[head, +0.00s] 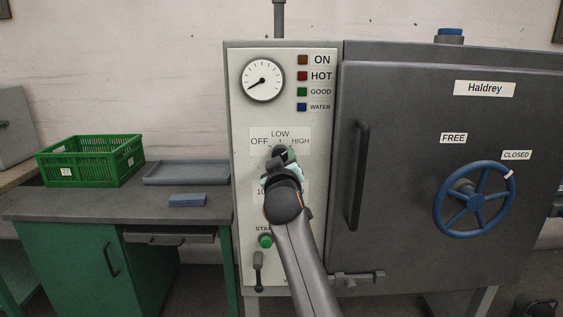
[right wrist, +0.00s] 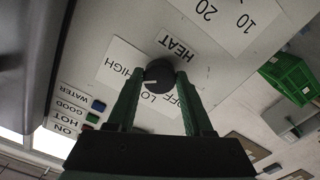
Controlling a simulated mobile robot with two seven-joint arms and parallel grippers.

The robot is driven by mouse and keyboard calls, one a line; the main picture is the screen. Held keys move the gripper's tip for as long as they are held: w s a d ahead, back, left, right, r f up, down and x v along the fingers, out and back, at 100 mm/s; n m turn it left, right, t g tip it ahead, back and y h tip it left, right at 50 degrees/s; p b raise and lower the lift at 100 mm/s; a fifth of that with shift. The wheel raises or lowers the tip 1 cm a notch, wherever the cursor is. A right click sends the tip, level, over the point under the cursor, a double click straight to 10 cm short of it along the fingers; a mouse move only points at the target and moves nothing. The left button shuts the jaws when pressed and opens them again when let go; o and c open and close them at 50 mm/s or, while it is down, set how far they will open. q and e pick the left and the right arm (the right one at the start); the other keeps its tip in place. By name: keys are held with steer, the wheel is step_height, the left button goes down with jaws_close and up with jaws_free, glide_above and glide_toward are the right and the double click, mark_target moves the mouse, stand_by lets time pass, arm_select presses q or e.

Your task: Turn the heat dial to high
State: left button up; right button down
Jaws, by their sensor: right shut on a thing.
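The heat dial is a round dark knob on the pale control panel (head: 290,62), with OFF, LOW and HIGH printed around it. In the head view my right gripper (head: 282,156) covers most of the dial. In the right wrist view the dial (right wrist: 160,72) sits between the two green fingertips of my right gripper (right wrist: 159,76), which is shut on it. A short white mark on the dial appears to point between LOW and HIGH, closer to HIGH. My left gripper is in neither view.
A gauge (head: 262,80) and indicator lamps are above the dial. A green start button (head: 265,241) and a lever (head: 258,272) are below. The large door (head: 400,110) with its long handle (head: 357,175) and blue wheel (head: 474,200) stands right. A green crate (head: 90,160) is on the left bench.

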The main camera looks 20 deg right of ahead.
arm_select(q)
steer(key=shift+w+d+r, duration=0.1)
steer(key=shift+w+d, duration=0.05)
arm_select(e)
steer(key=shift+m, duration=0.9)
steer(key=shift+c, duration=1.5)
jaws_free()
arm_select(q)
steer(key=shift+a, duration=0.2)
